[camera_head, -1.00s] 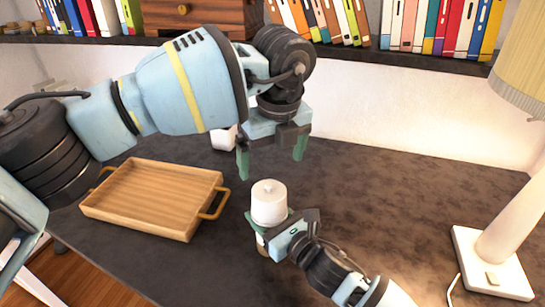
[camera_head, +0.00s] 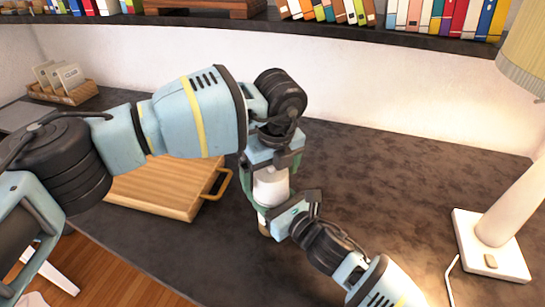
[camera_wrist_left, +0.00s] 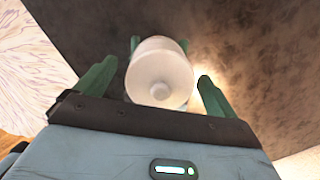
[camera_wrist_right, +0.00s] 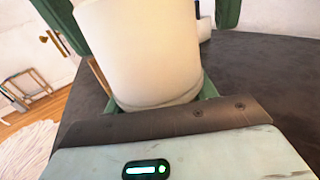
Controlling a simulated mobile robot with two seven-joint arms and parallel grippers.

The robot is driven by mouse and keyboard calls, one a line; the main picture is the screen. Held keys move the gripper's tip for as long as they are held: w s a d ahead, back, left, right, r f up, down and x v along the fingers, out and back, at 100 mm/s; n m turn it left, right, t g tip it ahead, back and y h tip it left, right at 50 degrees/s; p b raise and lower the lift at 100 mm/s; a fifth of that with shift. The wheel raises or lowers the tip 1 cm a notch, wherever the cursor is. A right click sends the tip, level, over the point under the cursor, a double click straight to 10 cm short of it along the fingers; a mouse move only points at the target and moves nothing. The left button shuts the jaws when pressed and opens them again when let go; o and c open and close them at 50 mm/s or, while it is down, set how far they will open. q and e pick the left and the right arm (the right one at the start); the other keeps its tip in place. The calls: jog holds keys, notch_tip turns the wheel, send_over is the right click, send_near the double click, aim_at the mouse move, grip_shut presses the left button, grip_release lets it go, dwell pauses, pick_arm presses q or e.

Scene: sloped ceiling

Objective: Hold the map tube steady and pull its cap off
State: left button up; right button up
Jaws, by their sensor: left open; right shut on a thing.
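The map tube (camera_head: 264,229) stands upright on the dark desk, mostly hidden by my right gripper (camera_head: 276,214), which is shut around it just below the cap. Its white cap (camera_head: 270,187) is on top. My left gripper (camera_head: 271,170) points down over the cap, open, with a green finger on each side. In the left wrist view the cap (camera_wrist_left: 160,78) lies between the spread fingers, with a visible gap to each. In the right wrist view the cap (camera_wrist_right: 140,50) fills the upper middle, and the left fingers hang at both sides above.
A wooden tray (camera_head: 150,193) lies left of the tube, partly behind my left arm. A lamp (camera_head: 490,262) stands at the right. A card holder (camera_head: 62,92) is at the back left. A bookshelf (camera_head: 400,35) runs above the desk.

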pick_arm(q)
jog(key=shift+w+f, duration=0.1)
jog(key=shift+f, duration=0.75)
jog(key=c, duration=1.2)
jog(key=shift+r, duration=0.3)
jog(key=shift+r, duration=0.75)
jog(key=shift+r, duration=0.25)
